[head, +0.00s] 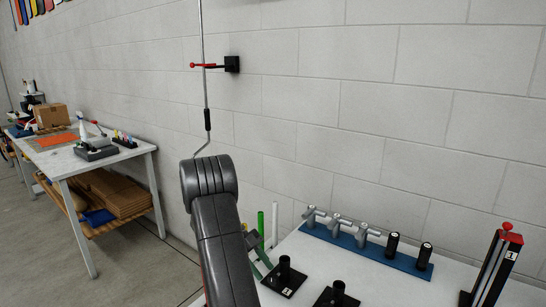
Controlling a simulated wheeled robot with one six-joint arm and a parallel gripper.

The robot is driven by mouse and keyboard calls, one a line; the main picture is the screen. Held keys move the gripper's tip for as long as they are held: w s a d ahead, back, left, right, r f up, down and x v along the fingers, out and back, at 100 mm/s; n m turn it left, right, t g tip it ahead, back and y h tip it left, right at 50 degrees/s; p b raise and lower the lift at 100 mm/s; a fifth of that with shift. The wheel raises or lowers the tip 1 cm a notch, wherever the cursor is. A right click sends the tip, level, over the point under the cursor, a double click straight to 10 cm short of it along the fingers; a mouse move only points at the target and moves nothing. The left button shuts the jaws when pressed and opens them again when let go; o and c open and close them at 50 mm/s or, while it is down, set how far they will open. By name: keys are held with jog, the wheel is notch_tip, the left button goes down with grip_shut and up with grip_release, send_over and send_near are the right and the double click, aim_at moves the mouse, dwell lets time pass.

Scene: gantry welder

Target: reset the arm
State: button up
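My dark grey arm (222,240) rises from the bottom edge, left of centre, and ends in a rounded, ribbed joint (208,178). My gripper does not show in the head view, so its state and anything it may hold are hidden. The arm stands in front of the block wall, just left of a white table (375,285).
The white table bears a blue rack (365,247) with several grey and black tools, black stands (285,277) and a red-topped black post (495,262). A workbench (70,155) stands left; floor lies between.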

aim_at(272, 275)
jog(key=shift+p+x, duration=0.35)
jog(key=shift+x, duration=2.15)
jog(key=shift+r, duration=0.1)
jog(key=b+v, duration=0.2)
jog(key=v, duration=1.1)
jog(key=p+x, duration=0.2)
jog(key=x, duration=1.1)
jog(key=shift+s+d+r+p, duration=0.1)
jog(key=shift+r+p, duration=0.05)
jog(key=shift+p, duration=0.15)
jog(key=shift+r+y+p, duration=0.1)
jog(key=shift+y+p, duration=0.2)
jog(key=shift+p, duration=0.05)
jog(key=shift+r+t+y+p, duration=0.1)
jog(key=shift+t+y+p, duration=0.9)
jog(key=shift+p, duration=0.25)
jog(key=t+y+p, duration=0.3)
jog(key=y+p, duration=0.1)
jog(key=p, duration=0.1)
jog(key=shift+r, duration=0.15)
jog(key=shift+t+y+p, duration=0.5)
jog(key=shift+t+y, duration=0.4)
jog(key=shift+y, duration=0.5)
